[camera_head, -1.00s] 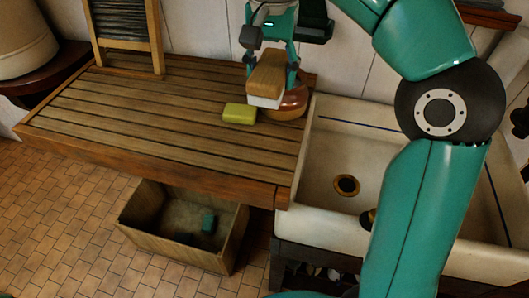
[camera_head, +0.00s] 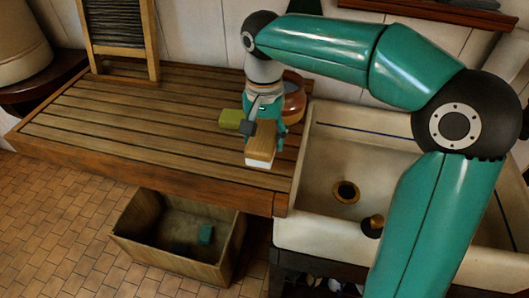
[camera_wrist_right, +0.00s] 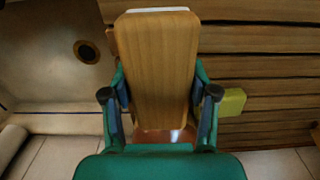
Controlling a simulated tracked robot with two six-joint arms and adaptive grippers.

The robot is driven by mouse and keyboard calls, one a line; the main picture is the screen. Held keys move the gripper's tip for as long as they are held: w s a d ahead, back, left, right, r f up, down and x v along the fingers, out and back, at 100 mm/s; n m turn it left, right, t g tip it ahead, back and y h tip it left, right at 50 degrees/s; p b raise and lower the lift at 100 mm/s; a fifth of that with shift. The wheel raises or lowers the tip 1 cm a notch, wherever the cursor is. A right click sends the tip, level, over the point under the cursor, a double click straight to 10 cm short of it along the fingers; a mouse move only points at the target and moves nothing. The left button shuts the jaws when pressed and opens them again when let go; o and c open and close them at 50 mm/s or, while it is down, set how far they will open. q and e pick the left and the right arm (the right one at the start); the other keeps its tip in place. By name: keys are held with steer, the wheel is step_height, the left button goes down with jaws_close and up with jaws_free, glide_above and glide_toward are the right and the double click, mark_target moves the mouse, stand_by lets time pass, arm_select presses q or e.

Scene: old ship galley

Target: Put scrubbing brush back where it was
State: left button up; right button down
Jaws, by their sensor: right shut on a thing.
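The scrubbing brush (camera_head: 262,142) has a wooden back and white bristles. My right gripper (camera_head: 262,122) is shut on it and holds it over the right end of the slatted draining board (camera_head: 150,112), near the sink. In the right wrist view the brush's wooden back (camera_wrist_right: 157,70) fills the space between the two fingers of the gripper (camera_wrist_right: 160,100). I cannot tell whether the bristles touch the board. My left gripper is not in view.
A yellow-green soap block (camera_head: 230,118) lies just left of the brush. A reddish-brown bowl (camera_head: 294,100) stands behind the gripper. The white sink (camera_head: 385,165) is to the right. A washboard (camera_head: 118,35) leans at the back left, and a wooden crate (camera_head: 140,215) is below.

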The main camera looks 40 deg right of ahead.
mark_target(264, 132)
steer(key=shift+f, duration=2.4)
steer(key=shift+f, duration=0.2)
steer(key=shift+c, duration=1.5)
jaws_free()
steer(key=shift+r, duration=0.1)
step_height(264, 132, up, 12)
steer(key=shift+r+p, duration=0.1)
steer(key=shift+p, duration=0.25)
